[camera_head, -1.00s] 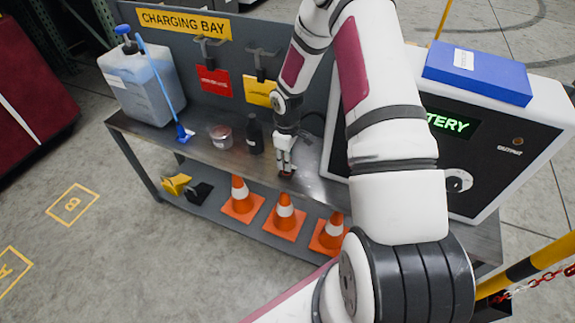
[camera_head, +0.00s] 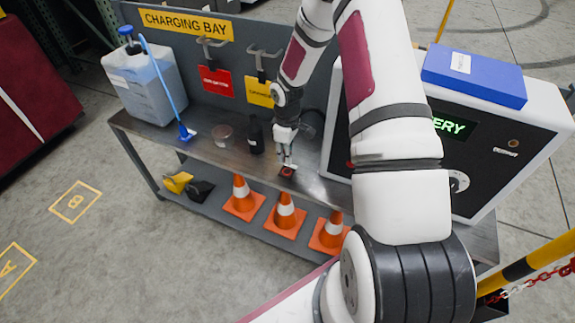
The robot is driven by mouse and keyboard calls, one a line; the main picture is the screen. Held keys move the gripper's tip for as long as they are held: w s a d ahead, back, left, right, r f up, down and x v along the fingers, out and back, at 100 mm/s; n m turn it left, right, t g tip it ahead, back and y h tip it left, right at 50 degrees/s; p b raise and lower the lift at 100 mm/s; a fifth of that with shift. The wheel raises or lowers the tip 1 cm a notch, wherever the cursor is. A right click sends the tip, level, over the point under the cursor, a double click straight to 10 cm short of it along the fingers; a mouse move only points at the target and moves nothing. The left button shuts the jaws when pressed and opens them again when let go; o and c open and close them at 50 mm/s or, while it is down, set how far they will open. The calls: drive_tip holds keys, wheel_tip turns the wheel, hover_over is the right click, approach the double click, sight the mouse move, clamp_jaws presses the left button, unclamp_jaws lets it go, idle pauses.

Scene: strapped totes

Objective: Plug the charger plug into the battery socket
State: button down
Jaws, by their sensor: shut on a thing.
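My gripper (camera_head: 287,162) points down just above the front of the grey bench top, left of the charger cabinet. Its fingers are shut on a small red and dark piece (camera_head: 287,171), which looks like the charger plug. At this size I cannot tell whether the piece touches the bench. The white charger cabinet (camera_head: 483,203) has a dark front with green letters ending in "ERY"; my arm covers part of it. I cannot make out a battery socket in this view.
On the bench (camera_head: 222,160) stand a blue-capped jug (camera_head: 146,82), a blue brush (camera_head: 185,132), a clear tub (camera_head: 223,136) and a black bottle (camera_head: 254,138). Red (camera_head: 216,82) and yellow (camera_head: 259,92) tags hang behind. A blue box (camera_head: 474,74) tops the cabinet.

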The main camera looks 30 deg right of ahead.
drive_tip(key=shift+r+p, duration=1.35)
drive_tip(key=shift+r, duration=1.65)
drive_tip(key=shift+r, duration=0.15)
drive_tip(key=s+a+r+m+p, duration=0.1)
drive_tip(key=a+r+m+p, duration=0.1)
drive_tip(key=a+r+p, duration=0.3)
drive_tip(key=s+a+r+m+p, duration=0.2)
drive_tip(key=a+r+p, duration=0.3)
drive_tip(key=r, duration=0.7)
drive_tip(key=s+a+r+m+p, duration=0.1)
drive_tip(key=a+r+m+p, duration=0.1)
drive_tip(key=a+r+p, duration=0.3)
wheel_tip(320, 180, up, 4)
drive_tip(key=shift+s+a+r+m+p, duration=0.25)
drive_tip(key=shift+s+m+p, duration=0.15)
drive_tip(key=shift+p, duration=0.3)
